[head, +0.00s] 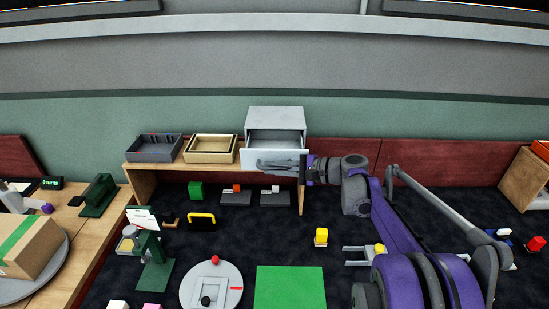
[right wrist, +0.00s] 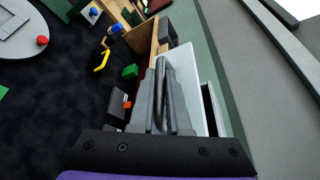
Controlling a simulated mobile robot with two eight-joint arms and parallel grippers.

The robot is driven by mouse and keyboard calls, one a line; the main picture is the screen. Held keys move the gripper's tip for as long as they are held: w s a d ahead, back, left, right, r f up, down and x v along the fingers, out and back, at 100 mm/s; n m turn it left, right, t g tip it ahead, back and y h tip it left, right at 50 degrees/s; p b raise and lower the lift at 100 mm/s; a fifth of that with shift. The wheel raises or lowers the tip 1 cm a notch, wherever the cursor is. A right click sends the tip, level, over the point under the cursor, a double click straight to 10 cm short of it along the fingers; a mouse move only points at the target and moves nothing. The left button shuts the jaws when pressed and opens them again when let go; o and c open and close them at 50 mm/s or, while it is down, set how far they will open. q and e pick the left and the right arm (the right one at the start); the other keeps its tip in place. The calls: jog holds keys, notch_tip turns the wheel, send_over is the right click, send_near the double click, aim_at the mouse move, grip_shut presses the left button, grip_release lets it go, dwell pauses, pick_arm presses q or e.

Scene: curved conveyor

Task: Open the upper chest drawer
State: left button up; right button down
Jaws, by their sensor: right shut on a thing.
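A small light-grey chest (head: 276,114) stands on the wooden shelf at the back. Its upper drawer (head: 290,155) is pulled out, and its open top and dark inside show. My right gripper (head: 277,163) lies sideways across the drawer's front and is shut on the handle. The handle itself is mostly hidden by the fingers in the head view. My left gripper is not in view.
A dark tray (head: 155,150) and a cream tray (head: 210,149) stand left of the chest. The wooden shelf (head: 143,185) has a side panel below the drawer. Several small things lie on the dark surface, including a green block (head: 195,190) and a green mat (head: 290,288).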

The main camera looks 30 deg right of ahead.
jog(key=shift+s+a, duration=0.4)
jog(key=shift+s, duration=0.25)
jog(key=c, duration=1.2)
grip_release()
jog(key=shift+o, duration=0.2)
jog(key=v, duration=1.1)
jog(key=shift+b, duration=0.35)
jog(key=shift+a, duration=0.1)
